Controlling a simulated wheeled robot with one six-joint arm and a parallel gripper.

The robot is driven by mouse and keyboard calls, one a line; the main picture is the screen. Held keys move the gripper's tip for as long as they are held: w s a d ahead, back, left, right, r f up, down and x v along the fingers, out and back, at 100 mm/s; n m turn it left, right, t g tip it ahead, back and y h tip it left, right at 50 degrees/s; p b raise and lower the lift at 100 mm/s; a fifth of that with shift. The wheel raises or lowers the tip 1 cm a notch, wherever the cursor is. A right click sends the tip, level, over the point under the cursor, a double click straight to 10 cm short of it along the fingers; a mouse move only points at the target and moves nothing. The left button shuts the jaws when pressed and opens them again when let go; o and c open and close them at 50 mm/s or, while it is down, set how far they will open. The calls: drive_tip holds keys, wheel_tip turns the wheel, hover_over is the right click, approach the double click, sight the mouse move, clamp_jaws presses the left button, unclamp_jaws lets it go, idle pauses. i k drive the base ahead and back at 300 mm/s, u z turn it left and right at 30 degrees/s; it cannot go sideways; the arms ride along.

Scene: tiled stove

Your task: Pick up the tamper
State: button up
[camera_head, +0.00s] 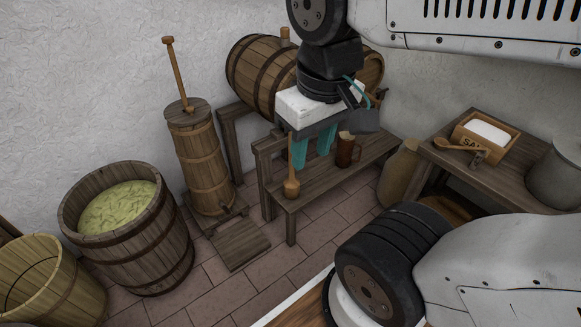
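A wooden tool that looks like the tamper (291,187), with a slim upright handle and a thicker rounded lower end, appears at the left end of a low wooden bench (335,181). It seems to stand upright on the bench top. My gripper (313,155) hangs above the bench with its two teal fingers pointing down. The fingers are apart, with nothing visible between them. The left finger is just right of the tamper's handle in the picture; whether they touch cannot be told. The gripper body hides the handle's top.
A brown mug (346,151) stands on the bench, right of my gripper. A barrel (261,75) lies behind. A churn (203,165) and a tub of shredded cabbage (135,245) stand left. A side table (505,180) with a salt box (462,131) is right. Some tiled floor (225,290) is clear.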

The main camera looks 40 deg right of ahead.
sight(292, 184)
drive_tip(key=z, duration=0.55)
drive_tip(key=k, duration=0.6)
drive_tip(key=z, duration=0.75)
drive_tip(key=i, duration=0.8)
drive_tip(key=u, duration=0.95)
drive_tip(key=i, duration=0.85)
drive_tip(key=u, duration=0.8)
